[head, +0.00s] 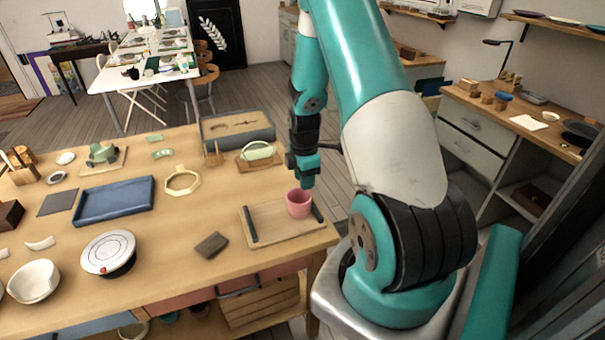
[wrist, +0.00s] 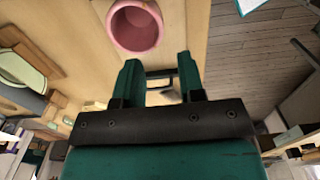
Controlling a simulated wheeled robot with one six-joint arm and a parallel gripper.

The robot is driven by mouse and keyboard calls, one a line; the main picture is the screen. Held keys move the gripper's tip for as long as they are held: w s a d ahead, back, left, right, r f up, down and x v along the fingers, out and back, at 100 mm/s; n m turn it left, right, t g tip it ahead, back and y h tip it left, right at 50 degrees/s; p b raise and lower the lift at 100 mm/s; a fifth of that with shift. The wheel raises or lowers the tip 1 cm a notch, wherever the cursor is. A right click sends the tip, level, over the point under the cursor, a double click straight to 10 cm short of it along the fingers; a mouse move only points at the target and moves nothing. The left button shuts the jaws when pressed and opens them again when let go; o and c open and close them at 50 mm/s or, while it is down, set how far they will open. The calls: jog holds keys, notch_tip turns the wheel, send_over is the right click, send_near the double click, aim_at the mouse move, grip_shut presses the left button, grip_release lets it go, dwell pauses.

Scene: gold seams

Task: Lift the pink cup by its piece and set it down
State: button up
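The pink cup (head: 299,204) stands upright on a wooden tray (head: 270,237) with dark bars at its sides, near the table's right end. My gripper (head: 306,184) is just above and behind the cup in the head view, pointing down. In the wrist view the round mouth of the pink cup (wrist: 136,28) lies beyond the fingertips, toward the left finger. The two teal fingers of my gripper (wrist: 158,62) are apart with nothing held between them. I cannot make out a separate piece on the cup.
A pale green lidded form (head: 258,152) on a wooden stand and a grey bin (head: 237,128) are behind the tray. A dark block (head: 211,245) lies left of the tray. A blue tray (head: 114,201) and a white turntable (head: 108,253) are farther left.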

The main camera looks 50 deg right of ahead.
aim_at(304, 204)
jog(key=shift+f+b, duration=3.2)
jog(key=shift+f, duration=1.15)
jog(key=shift+c, duration=0.2)
jog(key=shift+a, duration=0.1)
grip_shut()
